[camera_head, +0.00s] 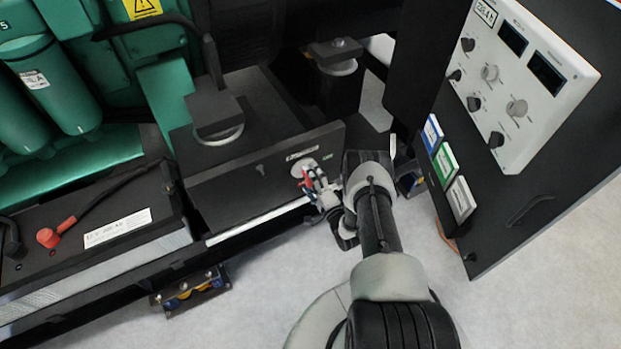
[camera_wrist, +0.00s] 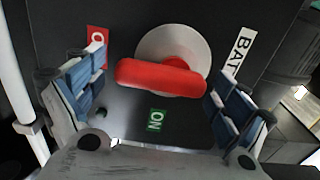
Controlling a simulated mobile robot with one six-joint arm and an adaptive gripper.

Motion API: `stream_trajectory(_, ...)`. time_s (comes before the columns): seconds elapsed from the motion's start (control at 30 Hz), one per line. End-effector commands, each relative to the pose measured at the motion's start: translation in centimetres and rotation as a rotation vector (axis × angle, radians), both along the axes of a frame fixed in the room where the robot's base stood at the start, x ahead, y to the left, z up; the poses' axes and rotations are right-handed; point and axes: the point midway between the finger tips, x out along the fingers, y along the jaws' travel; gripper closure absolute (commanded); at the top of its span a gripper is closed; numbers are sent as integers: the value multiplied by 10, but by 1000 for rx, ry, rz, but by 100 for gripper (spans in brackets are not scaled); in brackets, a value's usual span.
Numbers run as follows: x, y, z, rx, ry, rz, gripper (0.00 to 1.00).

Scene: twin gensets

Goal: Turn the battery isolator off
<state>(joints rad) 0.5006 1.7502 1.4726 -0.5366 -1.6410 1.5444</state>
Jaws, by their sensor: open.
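The battery isolator is a red bar handle (camera_wrist: 160,77) on a round grey plate, fixed to a dark panel. In the wrist view the handle lies crosswise, nearly level, its left end near the red label (camera_wrist: 97,40). A green ON label (camera_wrist: 157,120) is below it. My gripper (camera_wrist: 157,68) is open, its blue-and-grey fingers on either side of the handle's ends; I cannot tell whether they touch it. The left finger partly covers the red label. In the head view my gripper (camera_head: 315,184) is at the panel, largely hiding the red handle (camera_head: 305,177).
A white "BAT" label (camera_wrist: 240,50) is right of the plate. A battery (camera_head: 110,235) with a red terminal is at the left, beside the green engine (camera_head: 60,90). A control cabinet with a white panel (camera_head: 520,80) stands at the right. Pale floor (camera_head: 540,300) is clear in front.

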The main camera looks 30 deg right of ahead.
Motion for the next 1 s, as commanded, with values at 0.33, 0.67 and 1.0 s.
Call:
stream_trajectory(0.33, -58, -3, -1, 3, 5, -5, 7)
stream_trajectory(0.67, -112, -5, 0, 2, 2, -3, 7)
stream_trajectory(1.0, -119, -4, 0, 1, 0, 0, 7)
